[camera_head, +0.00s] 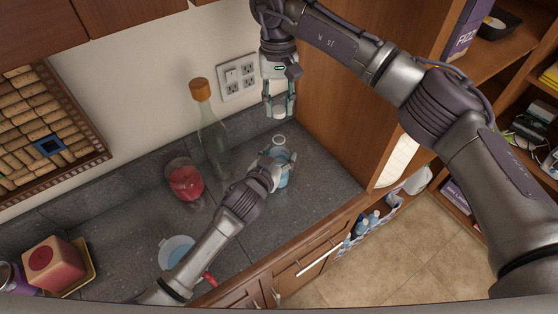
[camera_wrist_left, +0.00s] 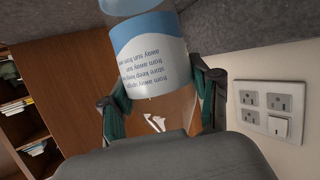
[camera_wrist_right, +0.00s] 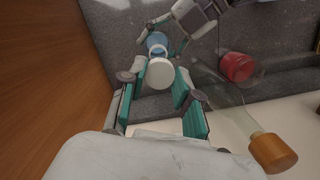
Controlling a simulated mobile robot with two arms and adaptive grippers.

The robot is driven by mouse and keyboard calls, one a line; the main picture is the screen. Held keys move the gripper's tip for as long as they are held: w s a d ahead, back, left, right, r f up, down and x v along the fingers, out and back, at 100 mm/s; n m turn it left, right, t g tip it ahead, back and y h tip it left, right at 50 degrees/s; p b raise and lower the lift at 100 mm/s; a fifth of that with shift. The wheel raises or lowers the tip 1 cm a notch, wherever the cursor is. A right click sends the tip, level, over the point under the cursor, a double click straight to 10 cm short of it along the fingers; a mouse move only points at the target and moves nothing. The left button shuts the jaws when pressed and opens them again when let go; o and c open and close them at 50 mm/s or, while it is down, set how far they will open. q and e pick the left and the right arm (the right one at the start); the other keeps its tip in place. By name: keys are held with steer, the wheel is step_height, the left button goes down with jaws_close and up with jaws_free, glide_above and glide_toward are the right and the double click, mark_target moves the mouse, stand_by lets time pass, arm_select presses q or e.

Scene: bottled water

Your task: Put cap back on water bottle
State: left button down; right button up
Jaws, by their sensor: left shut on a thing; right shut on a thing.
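The water bottle (camera_head: 282,179) stands upright on the dark counter, its open neck facing up. It has a blue and white label, seen close in the left wrist view (camera_wrist_left: 150,58). My left gripper (camera_head: 279,160) is shut around the bottle's body. My right gripper (camera_head: 279,99) is above the bottle and shut on the white cap (camera_head: 279,113). In the right wrist view the cap (camera_wrist_right: 160,73) sits between the fingertips, with the blue bottle (camera_wrist_right: 157,41) below and partly hidden by it. A gap shows between cap and neck in the head view.
A tall clear bottle with a cork-coloured top (camera_head: 200,90) and a red jar (camera_head: 186,182) stand left of the water bottle. A wall outlet (camera_head: 238,77) is behind, and a wooden cabinet side (camera_head: 335,100) rises at the right. A blue-white bowl (camera_head: 176,249) lies nearer the front.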

glide_above(279, 136)
steer(key=shift+w+f, duration=0.2)
steer(key=shift+f, duration=2.3)
steer(key=shift+f, duration=0.85)
steer(key=shift+f, duration=0.6)
